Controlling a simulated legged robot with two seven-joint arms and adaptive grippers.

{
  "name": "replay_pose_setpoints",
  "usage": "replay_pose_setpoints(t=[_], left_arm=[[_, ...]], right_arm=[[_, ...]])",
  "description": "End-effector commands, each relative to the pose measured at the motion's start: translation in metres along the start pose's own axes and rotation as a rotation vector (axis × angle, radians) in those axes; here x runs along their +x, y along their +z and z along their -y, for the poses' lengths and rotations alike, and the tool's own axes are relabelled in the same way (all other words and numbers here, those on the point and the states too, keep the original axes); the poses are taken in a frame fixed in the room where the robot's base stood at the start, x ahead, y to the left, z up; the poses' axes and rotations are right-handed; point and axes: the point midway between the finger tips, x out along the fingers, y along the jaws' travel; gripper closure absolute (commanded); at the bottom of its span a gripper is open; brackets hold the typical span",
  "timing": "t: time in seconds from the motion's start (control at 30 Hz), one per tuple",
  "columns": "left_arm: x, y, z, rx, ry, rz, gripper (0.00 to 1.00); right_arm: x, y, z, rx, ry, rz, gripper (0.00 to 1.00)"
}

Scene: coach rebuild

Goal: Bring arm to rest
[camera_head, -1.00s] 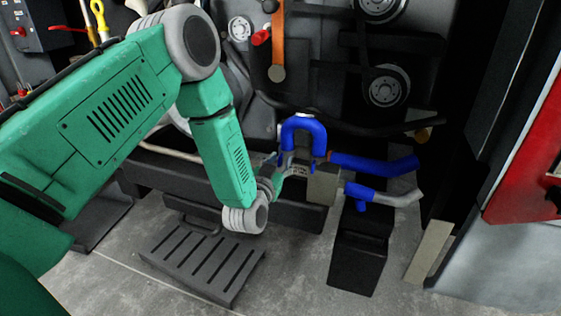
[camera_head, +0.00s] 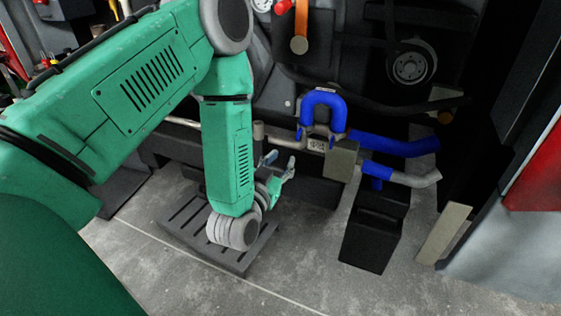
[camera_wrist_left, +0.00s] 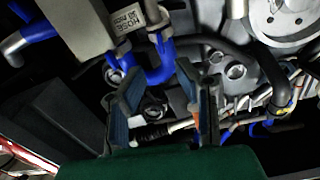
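My left arm comes in from the left in the head view, green with grey joints, bent downward at the elbow. My left gripper (camera_head: 279,168) is a little below and left of the blue curved hose (camera_head: 323,102) on the engine. In the left wrist view my left gripper's two fingers (camera_wrist_left: 165,105) stand apart with nothing between them. The blue hose (camera_wrist_left: 161,62) and its metal pipe with a label (camera_wrist_left: 127,16) show beyond the fingertips, apart from them. My right gripper is not in view.
A dark slatted grate (camera_head: 185,215) lies on the floor under my left wrist. A black box (camera_head: 372,238) stands right of it. More blue hoses (camera_head: 395,146) run right from a grey block (camera_head: 341,160). Grey floor (camera_head: 300,265) is clear in front.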

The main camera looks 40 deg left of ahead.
Motion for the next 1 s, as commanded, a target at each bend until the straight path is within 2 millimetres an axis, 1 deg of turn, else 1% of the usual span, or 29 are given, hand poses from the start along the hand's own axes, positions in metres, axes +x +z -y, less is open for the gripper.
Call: replay_pose_setpoints(t=[0.13, 0.6, 0.67, 0.73, 0.77, 0.87, 0.9, 0.97, 1.0], left_arm=[[-0.005, 0.000, 0.000, 0.000, 0.000, 0.001, 0.72], [-0.005, 0.000, 0.000, 0.000, 0.001, 0.001, 0.72], [-0.006, 0.002, -0.002, 0.000, 0.010, 0.017, 0.72], [-0.011, 0.009, -0.008, -0.001, 0.041, 0.077, 0.72], [-0.015, 0.015, -0.012, -0.002, 0.061, 0.120, 0.72], [-0.041, 0.043, -0.030, -0.005, 0.153, 0.334, 0.72], [-0.058, 0.056, -0.036, -0.002, 0.192, 0.444, 0.72], [-0.090, 0.077, -0.043, 0.004, 0.245, 0.621, 0.72], [-0.113, 0.088, -0.045, 0.012, 0.273, 0.739, 0.72]], right_arm=[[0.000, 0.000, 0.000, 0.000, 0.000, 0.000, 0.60], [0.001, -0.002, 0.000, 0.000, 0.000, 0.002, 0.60], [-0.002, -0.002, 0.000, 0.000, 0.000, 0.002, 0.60], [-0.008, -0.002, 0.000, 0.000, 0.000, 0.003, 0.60], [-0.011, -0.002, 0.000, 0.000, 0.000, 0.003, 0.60], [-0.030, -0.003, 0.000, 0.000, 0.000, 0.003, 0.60], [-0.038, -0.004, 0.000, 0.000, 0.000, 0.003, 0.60], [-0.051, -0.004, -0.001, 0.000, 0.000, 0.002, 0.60], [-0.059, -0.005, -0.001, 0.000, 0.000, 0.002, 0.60]])
